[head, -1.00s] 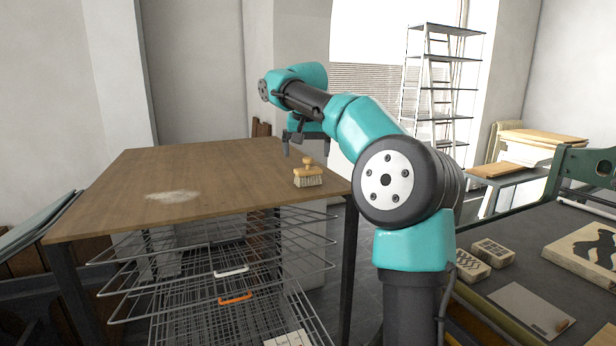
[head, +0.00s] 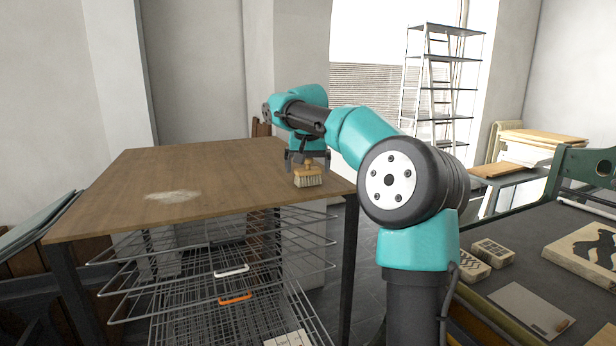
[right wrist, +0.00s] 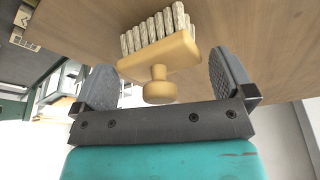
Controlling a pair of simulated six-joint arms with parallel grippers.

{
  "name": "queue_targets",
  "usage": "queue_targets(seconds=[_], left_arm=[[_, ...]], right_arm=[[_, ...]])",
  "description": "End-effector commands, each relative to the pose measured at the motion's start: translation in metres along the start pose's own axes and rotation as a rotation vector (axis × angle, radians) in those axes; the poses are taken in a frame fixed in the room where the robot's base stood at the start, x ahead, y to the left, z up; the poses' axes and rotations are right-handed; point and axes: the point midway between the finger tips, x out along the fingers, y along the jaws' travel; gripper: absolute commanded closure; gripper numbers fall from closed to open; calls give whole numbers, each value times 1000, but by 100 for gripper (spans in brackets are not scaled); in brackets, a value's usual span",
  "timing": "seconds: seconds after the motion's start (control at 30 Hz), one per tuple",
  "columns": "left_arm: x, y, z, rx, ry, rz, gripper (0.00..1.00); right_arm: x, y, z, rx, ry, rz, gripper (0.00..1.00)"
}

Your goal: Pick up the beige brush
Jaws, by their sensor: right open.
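The beige brush (head: 308,178) stands bristles down on the wooden table, near its right edge, with its round knob up. In the right wrist view the brush (right wrist: 160,58) shows its yellow-beige body, its knob and pale bristle tufts. My right gripper (head: 307,158) is open just above and behind the brush. In the right wrist view its two fingers (right wrist: 168,80) stand wide apart, one on each side of the knob, with gaps to it. My left gripper is not in view.
The wooden table (head: 200,165) is otherwise bare except for a pale dusty patch (head: 172,196). A wire drying rack (head: 215,290) is below it. A dark bench (head: 510,270) at the right holds carved blocks (head: 493,252) and a grey plate (head: 528,310).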

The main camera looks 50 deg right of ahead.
Motion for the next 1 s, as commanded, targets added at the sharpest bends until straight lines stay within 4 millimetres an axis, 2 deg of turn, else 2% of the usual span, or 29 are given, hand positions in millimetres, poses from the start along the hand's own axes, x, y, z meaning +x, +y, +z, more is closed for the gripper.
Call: queue_targets(seconds=[0.03, 0.4, 0.73, 1.0], left_arm=[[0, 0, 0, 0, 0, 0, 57], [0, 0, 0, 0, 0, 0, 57], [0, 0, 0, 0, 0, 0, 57], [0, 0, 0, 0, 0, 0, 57]], right_arm=[[0, 0, 0, 0, 0, 0, 2], [0, 0, 0, 0, 0, 0, 36], [-3, 0, -1, 0, 0, 0, 36], [-18, 0, -6, -1, 1, -1, 36]])
